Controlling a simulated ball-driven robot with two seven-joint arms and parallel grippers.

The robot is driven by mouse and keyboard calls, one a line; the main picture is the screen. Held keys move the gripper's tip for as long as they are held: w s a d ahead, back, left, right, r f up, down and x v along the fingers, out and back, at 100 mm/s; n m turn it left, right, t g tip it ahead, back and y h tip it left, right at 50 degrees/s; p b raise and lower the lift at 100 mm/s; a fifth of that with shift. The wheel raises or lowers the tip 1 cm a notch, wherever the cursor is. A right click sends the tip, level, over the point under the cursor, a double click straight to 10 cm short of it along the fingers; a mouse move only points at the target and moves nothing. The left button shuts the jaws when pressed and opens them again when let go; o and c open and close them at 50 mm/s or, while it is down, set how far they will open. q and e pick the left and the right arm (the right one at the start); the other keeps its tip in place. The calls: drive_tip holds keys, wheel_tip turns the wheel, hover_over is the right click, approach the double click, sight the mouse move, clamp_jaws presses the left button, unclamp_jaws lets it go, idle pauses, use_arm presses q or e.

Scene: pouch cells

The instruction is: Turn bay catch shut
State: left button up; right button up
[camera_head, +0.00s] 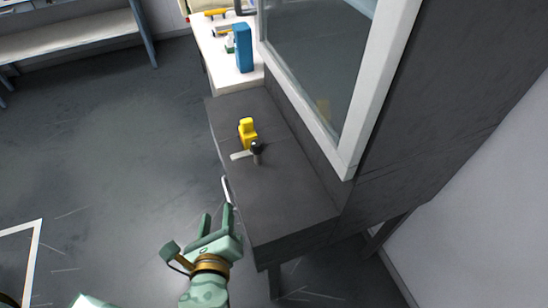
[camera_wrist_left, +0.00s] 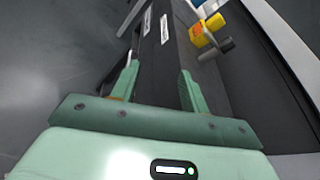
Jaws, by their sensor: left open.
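A dark grey cabinet (camera_head: 285,205) has a small lever on its top, with a pale arm (camera_head: 241,155) and a black knob (camera_head: 256,148). A yellow block-like part (camera_head: 247,131) stands right behind it. I cannot tell for sure which part is the bay catch. A slim silver handle (camera_head: 226,189) is on the cabinet's left side. My left gripper (camera_head: 217,211) is open and empty beside that side, just short of the handle. In the left wrist view, the open fingers (camera_wrist_left: 159,69) point toward the cabinet, and the yellow part (camera_wrist_left: 207,31) and dark knob (camera_wrist_left: 215,50) are beyond them.
A framed glass panel (camera_head: 357,120) rises along the cabinet's right side. A white table (camera_head: 228,80) behind bears a blue box (camera_head: 243,48) and small yellow items. A pale bench (camera_head: 70,38) is at the far left. The floor left of the cabinet is clear.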

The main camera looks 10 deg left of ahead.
sight(256, 151)
use_arm(q)
drive_tip(key=d+r+m+t, duration=0.1)
drive_tip(key=d+r+m, duration=0.1)
drive_tip(key=d+r+m+t+h, duration=0.1)
drive_tip(key=d+m, duration=0.1)
drive_tip(key=m, duration=0.1)
drive_tip(key=w+d+r+m+t+h, duration=0.1)
drive_tip(key=d+r+m, duration=0.1)
drive_tip(key=m, duration=0.1)
drive_tip(key=shift+d+r+t, duration=0.2)
drive_tip(key=shift+r+t, duration=0.1)
drive_tip(key=shift+t, duration=0.1)
drive_tip(key=shift+w+r, duration=0.1)
drive_tip(key=shift+w, duration=0.25)
drive_tip(key=w, duration=0.5)
drive_tip(key=w+a+b, duration=0.1)
drive_tip(key=w, duration=0.4)
drive_tip(key=w+a, duration=0.1)
drive_tip(key=w, duration=0.4)
drive_tip(key=shift+w+b, duration=0.25)
drive_tip(key=shift+b, duration=0.15)
use_arm(e)
drive_tip(key=shift+s+d+f, duration=0.2)
drive_tip(key=shift+d+f, duration=0.15)
drive_tip(key=shift+f, duration=0.15)
drive_tip(key=shift+s+d+f, duration=0.15)
drive_tip(key=shift+d+f, duration=0.2)
drive_tip(key=shift+f, duration=0.15)
use_arm(q)
drive_tip(key=c, duration=1)
